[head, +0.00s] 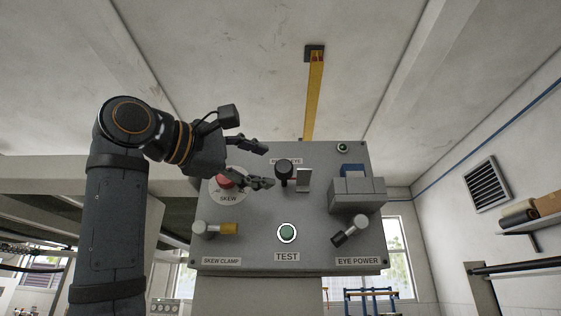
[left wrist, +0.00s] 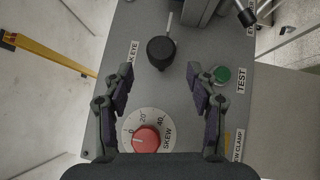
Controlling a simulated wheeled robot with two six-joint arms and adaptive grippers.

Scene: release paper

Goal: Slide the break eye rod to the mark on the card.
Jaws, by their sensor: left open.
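The break eye rod's black round knob (head: 285,168) stands out from the upper middle of the grey panel (head: 260,255). The knob also shows in the left wrist view (left wrist: 160,48), just beyond the fingertips. A pale upright plate, perhaps the card (head: 304,180), stands right beside the knob; I cannot make out a mark on it. My left gripper (head: 265,166) is open and empty, left of the knob. In the left wrist view its fingertips (left wrist: 158,73) are spread to either side below the knob, not visibly touching it. My right gripper is not in view.
A red SKEW knob (left wrist: 146,139) sits below the left fingers. The panel also carries a green TEST button (head: 287,232), a yellow SKEW CLAMP handle (head: 229,228), a black EYE POWER lever (head: 350,232) and a grey box (head: 357,195). A yellow post (head: 314,95) rises behind.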

